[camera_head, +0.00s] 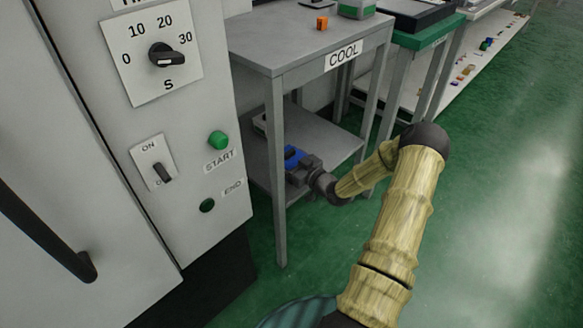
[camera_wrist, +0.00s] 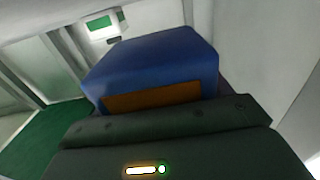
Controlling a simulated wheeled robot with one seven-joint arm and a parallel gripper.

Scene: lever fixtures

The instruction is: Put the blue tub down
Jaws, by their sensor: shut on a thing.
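The blue tub (camera_head: 293,157) is at the lower shelf (camera_head: 325,145) of the grey COOL table in the head view. In the wrist view the tub (camera_wrist: 155,60) fills the middle, with an orange-brown patch on its near face. My gripper (camera_head: 298,168) is shut on the tub, reaching in from the table's open side. I cannot tell whether the tub's base touches the shelf. The gripper body also shows along the bottom of the wrist view, and the fingertips are mostly hidden.
The COOL table's top (camera_head: 300,35) is above my gripper and carries a small orange block (camera_head: 322,23). A table leg (camera_head: 277,185) stands just left of the tub. A panel with a dial (camera_head: 166,55) and switches is at the left. Green floor (camera_head: 480,190) is clear at right.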

